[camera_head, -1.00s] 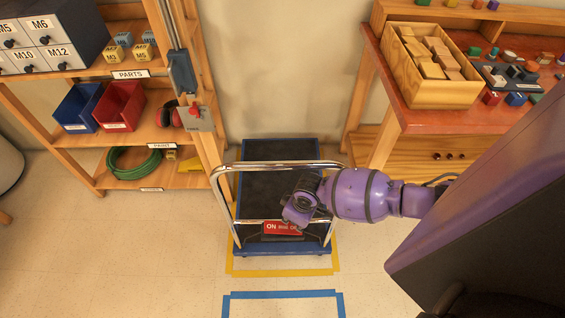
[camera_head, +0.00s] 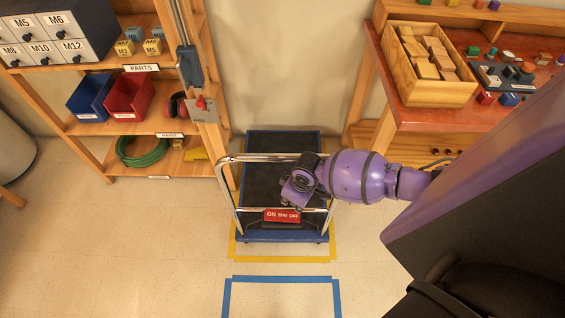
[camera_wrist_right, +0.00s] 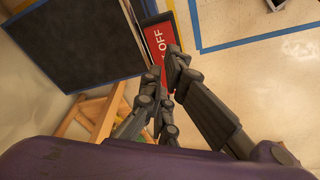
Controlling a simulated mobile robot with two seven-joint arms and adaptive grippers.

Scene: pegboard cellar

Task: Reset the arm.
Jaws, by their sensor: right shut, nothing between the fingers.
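My right arm, purple, comes in from the right in the head view. Its gripper (camera_head: 297,190) is over the front of a blue cart (camera_head: 262,165) with a dark mat and a chrome handle. In the right wrist view the dark fingers (camera_wrist_right: 168,75) are shut with nothing between them. They appear in front of the cart's red sign (camera_wrist_right: 160,42), which also shows in the head view (camera_head: 282,215). I cannot tell whether the fingers touch the sign or handle. My left gripper is not in view.
A wooden shelf (camera_head: 120,172) with bins stands at the left. A workbench (camera_head: 408,112) with a wooden crate (camera_head: 430,93) of blocks stands at the right. Yellow tape (camera_head: 285,259) frames the cart's place. The floor inside the blue tape (camera_head: 282,279) is clear.

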